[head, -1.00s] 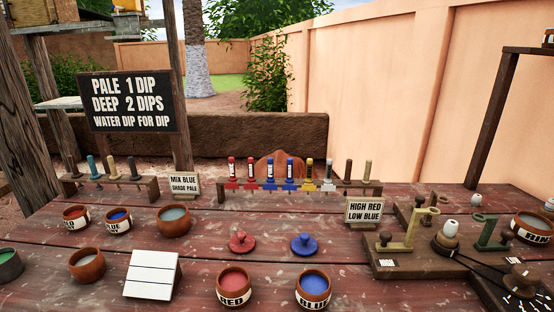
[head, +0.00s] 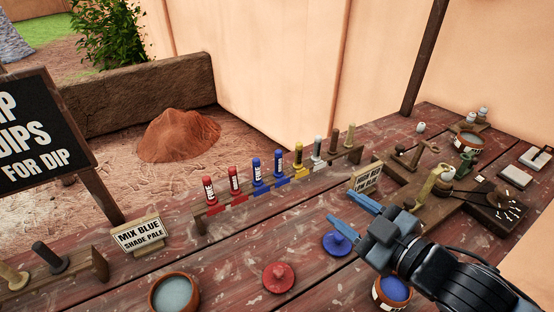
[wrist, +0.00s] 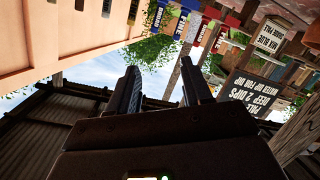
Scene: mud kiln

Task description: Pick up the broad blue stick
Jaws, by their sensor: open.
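Two blue sticks stand upright side by side on the wooden rack (head: 230,208), the left one (head: 257,172) and the right one (head: 279,165).
Red sticks (head: 234,181) stand left of the blue ones; a yellow stick (head: 298,159) and a white stick (head: 317,150) stand right.

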